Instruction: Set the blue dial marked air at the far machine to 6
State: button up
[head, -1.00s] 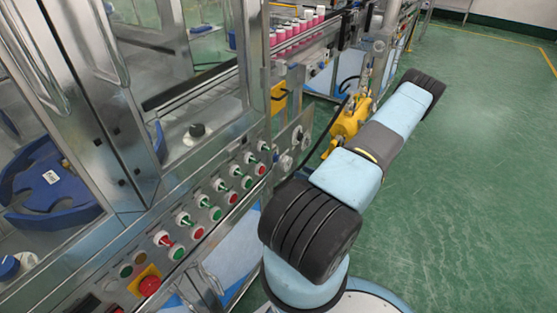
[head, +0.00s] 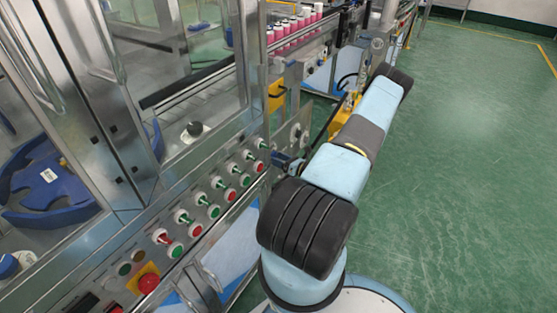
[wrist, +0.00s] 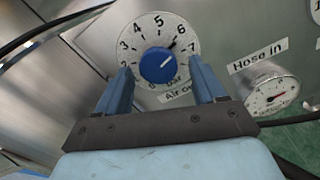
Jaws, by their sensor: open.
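The blue dial (wrist: 158,66) sits on a white round scale (wrist: 150,37) on a metal panel in the wrist view. Its white line points up and right, towards the 6 to 7 side; the exact reading is hard to tell. A label under it starts with "Air" and is partly hidden by a finger. My gripper (wrist: 160,69) is open, with one blue finger on each side of the dial. Whether the fingers touch it I cannot tell. In the head view the dial cannot be made out behind my arm.
A gauge (wrist: 270,95) labelled "Hose in" is right of the dial. In the head view, a row of red and green switches (head: 214,211) and a red stop button (head: 148,283) run along the near machine's front. Pink cans (head: 290,32) stand behind. Green floor (head: 470,180) is clear at right.

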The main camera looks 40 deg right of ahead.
jog(key=shift+c, duration=0.3)
jog(key=c, duration=1)
jog(key=shift+n, duration=0.6)
jog(key=o, duration=1.1)
jog(key=shift+c, duration=0.2)
jog(key=v, duration=1.3)
jog(key=shift+s+d, duration=0.2)
jog(key=shift+s, duration=0.15)
jog(key=shift+f, duration=0.1)
